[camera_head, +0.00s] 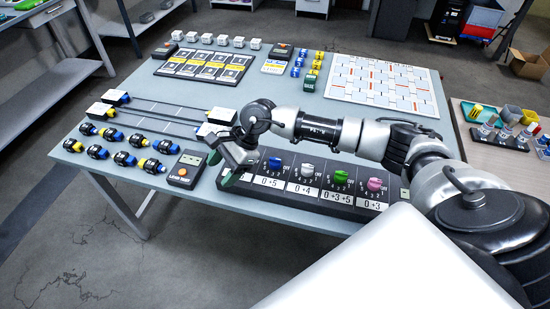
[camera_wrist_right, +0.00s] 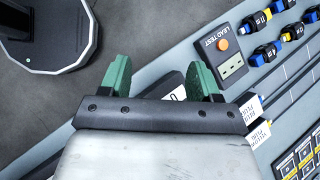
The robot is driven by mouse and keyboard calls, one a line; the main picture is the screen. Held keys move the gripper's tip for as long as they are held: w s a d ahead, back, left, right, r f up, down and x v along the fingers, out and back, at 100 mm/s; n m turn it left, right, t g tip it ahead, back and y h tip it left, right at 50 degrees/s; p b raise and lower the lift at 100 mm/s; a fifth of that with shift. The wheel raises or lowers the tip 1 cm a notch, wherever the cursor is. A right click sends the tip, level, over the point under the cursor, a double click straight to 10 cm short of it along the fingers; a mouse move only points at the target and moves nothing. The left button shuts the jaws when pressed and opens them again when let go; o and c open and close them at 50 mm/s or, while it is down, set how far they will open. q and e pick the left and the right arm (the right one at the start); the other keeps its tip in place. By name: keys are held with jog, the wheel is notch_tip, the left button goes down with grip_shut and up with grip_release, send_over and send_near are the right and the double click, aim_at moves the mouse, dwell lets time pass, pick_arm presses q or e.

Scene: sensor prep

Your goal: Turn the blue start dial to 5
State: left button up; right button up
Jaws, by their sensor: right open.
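The blue start dial (camera_head: 274,163) is the leftmost knob on a black dial panel (camera_head: 325,196) at the table's front edge. A label reading 0+5 sits below it. The number its pointer faces is too small to tell. My right gripper (camera_head: 221,168) is open, with green fingertips, just left of the panel's left end and apart from the dial. In the right wrist view the open fingers (camera_wrist_right: 160,72) have nothing gripped between them. A corner of a dark block with a white label shows behind them; the blue dial is not visible there. My left gripper is not in view.
White (camera_head: 307,170), green (camera_head: 341,177) and pink (camera_head: 375,184) dials stand in a row right of the blue one. A lead tester (camera_head: 186,170) lies left of my right gripper, also seen in the wrist view (camera_wrist_right: 229,60). Several blue, black and yellow connectors (camera_head: 124,158) lie farther left.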

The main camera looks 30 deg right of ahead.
aim_at(275, 159)
jog(key=d+n+h, duration=0.1)
jog(key=d+h, duration=0.1)
jog(key=d, duration=0.3)
jog(key=w+d+r+h, duration=0.1)
jog(key=d+h, duration=0.2)
jog(key=d, duration=0.3)
jog(key=d+n+g+h, duration=0.1)
jog(key=d+h, duration=0.1)
jog(key=d, duration=0.3)
jog(key=shift+w+d+r+n+h, duration=0.2)
jog(key=shift+r+n+h, duration=0.1)
jog(key=shift+r+h, duration=0.1)
notch_tip(275, 159, down, 10)
jog(key=shift+a+f+p, duration=0.15)
jog(key=shift+f+p, duration=0.1)
jog(key=shift+p, duration=0.75)
jog(key=c, duration=0.9)
